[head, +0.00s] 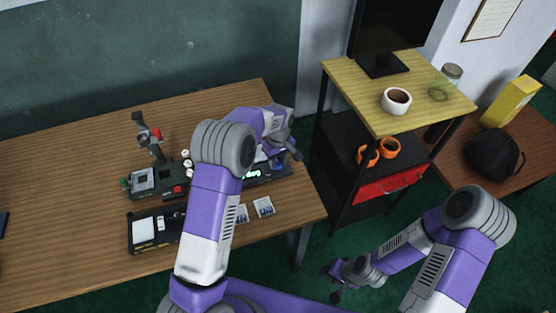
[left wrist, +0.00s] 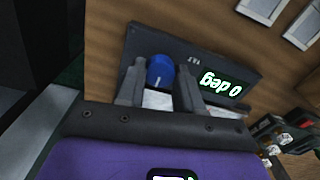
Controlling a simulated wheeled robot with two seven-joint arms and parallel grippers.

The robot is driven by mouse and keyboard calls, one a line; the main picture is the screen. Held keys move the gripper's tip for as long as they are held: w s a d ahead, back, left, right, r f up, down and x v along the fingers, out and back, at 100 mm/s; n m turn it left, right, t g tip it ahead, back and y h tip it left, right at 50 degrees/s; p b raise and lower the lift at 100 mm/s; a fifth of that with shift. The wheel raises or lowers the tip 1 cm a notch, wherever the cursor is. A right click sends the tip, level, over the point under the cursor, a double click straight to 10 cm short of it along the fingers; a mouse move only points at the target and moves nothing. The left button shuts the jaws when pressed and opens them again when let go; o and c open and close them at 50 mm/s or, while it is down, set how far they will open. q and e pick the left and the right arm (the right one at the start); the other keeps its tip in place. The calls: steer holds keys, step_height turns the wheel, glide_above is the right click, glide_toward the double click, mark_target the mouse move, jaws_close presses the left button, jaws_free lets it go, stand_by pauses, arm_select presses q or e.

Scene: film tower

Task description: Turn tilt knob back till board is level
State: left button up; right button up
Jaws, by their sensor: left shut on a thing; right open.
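The blue tilt knob (left wrist: 160,71) is between the fingers of my left gripper (left wrist: 160,76) in the left wrist view; the gripper is shut on it. A white pointer line shows on the knob. In the head view my left gripper (head: 284,152) is over the right part of this panel (head: 268,176), and my arm hides the knob. I cannot make out the tilting board for sure. My right gripper (head: 345,278) is open and empty, away from the table.
A dark device with an upright arm (head: 150,150) and a black box with a white panel (head: 145,230) stand left on the wooden table (head: 60,180). Small picture cards (head: 263,206) lie near the front edge. A shelf cart (head: 340,80) stands right of the table.

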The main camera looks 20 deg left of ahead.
mark_target(278, 163)
arm_select(q)
steer(key=o, duration=1)
steer(key=shift+o, duration=0.2)
steer(key=shift+r, duration=0.1)
step_height(278, 163, up, 7)
steer(key=shift+r+p, duration=0.2)
steer(key=shift+p, duration=0.65)
